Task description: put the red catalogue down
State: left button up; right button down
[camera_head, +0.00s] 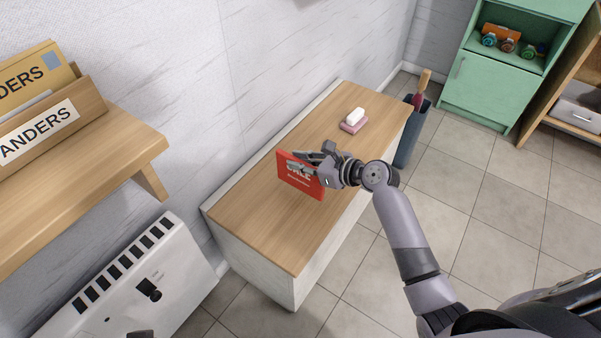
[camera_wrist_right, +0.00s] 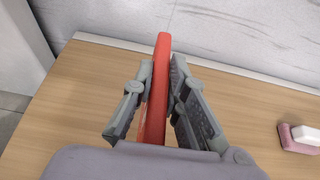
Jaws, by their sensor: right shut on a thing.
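The red catalogue (camera_head: 300,181) with white lettering stands on edge in my right gripper (camera_head: 306,166), over the wooden top of a long cabinet (camera_head: 250,222). In the right wrist view the red catalogue (camera_wrist_right: 157,75) shows edge-on, between the two fingers of the right gripper (camera_wrist_right: 160,95), which are shut on it. Whether its lower edge touches the wooden top (camera_wrist_right: 75,105) I cannot tell. My left gripper is not clearly in view.
A white soap bar on a pink dish (camera_head: 353,125) lies at the cabinet's far end. A wooden shelf (camera_head: 95,160) holds a box of folders (camera_head: 50,118) at left, above a white heater (camera_head: 145,285). The wooden top is otherwise clear. A green cabinet (camera_head: 490,85) stands at the back right.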

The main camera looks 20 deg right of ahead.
aim_at(300, 175)
notch_tip(300, 175, down, 4)
jog(key=shift+r+b, duration=0.2)
jog(key=shift+b, duration=0.5)
jog(key=shift+r, duration=0.1)
jog(key=c, duration=1.6)
grip_release()
